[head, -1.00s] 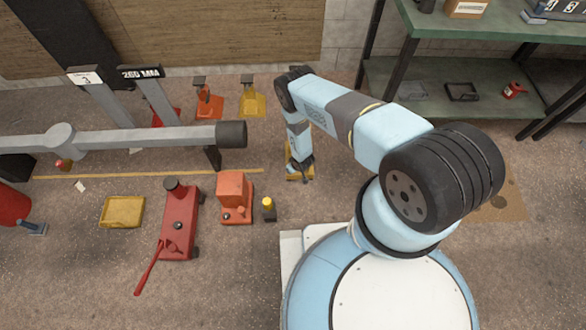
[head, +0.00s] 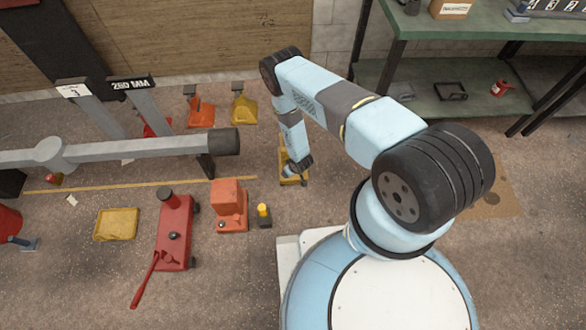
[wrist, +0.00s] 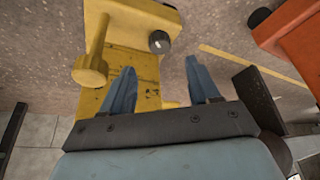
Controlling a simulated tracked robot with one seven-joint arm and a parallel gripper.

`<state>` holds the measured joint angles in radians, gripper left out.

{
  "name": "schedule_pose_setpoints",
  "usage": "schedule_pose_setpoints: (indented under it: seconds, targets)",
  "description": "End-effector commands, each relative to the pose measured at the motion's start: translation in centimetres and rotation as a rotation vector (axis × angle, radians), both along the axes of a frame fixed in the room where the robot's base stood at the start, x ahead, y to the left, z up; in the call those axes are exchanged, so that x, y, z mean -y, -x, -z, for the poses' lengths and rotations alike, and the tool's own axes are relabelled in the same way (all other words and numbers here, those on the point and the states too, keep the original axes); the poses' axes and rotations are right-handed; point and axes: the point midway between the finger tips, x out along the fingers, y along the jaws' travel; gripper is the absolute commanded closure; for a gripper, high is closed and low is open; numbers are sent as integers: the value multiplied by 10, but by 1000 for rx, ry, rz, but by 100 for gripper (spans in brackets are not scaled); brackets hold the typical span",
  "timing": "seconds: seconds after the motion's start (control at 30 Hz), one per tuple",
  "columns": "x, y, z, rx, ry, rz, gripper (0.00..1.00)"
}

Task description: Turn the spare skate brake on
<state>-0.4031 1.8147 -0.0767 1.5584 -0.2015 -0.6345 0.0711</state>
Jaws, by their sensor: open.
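A yellow skate (head: 285,150), apparently the spare one, lies on the floor under my gripper (head: 299,168), which hides part of it. In the wrist view the worn yellow plate of the skate (wrist: 146,72) shows close up. A yellow lever (wrist: 97,46) with a thick rounded end stands at its left, and a dark round knob (wrist: 159,42) sits at its right edge. I cannot tell for sure which is the brake. My gripper is open, its blue fingers (wrist: 161,88) apart and empty over the near part of the plate. The lever is left of both fingers.
An orange unit (wrist: 292,40) is right of the fingers in the wrist view. In the head view, a red jack (head: 174,232), an orange box-like unit (head: 230,205) and a yellow tray (head: 117,225) stand to the left. Two more skates (head: 243,107) are behind. A green shelf (head: 470,45) is at right.

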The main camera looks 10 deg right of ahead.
Motion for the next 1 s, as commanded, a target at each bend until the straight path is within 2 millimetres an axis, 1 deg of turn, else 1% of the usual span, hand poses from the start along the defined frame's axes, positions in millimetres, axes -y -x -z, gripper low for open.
schedule_pose_setpoints:
  seconds: [0.03,0.1,0.3,0.5,0.83,0.93,1.0]
  targets:
    - [2,2,-9,0,0,1,39]
    - [4,7,-20,-1,1,0,39]
    - [9,15,-45,0,-1,0,39]
    - [12,20,-56,0,0,-1,39]
    - [12,20,-57,0,0,-1,39]
    - [11,14,-62,2,1,2,39]
    - [9,4,-72,7,1,7,39]
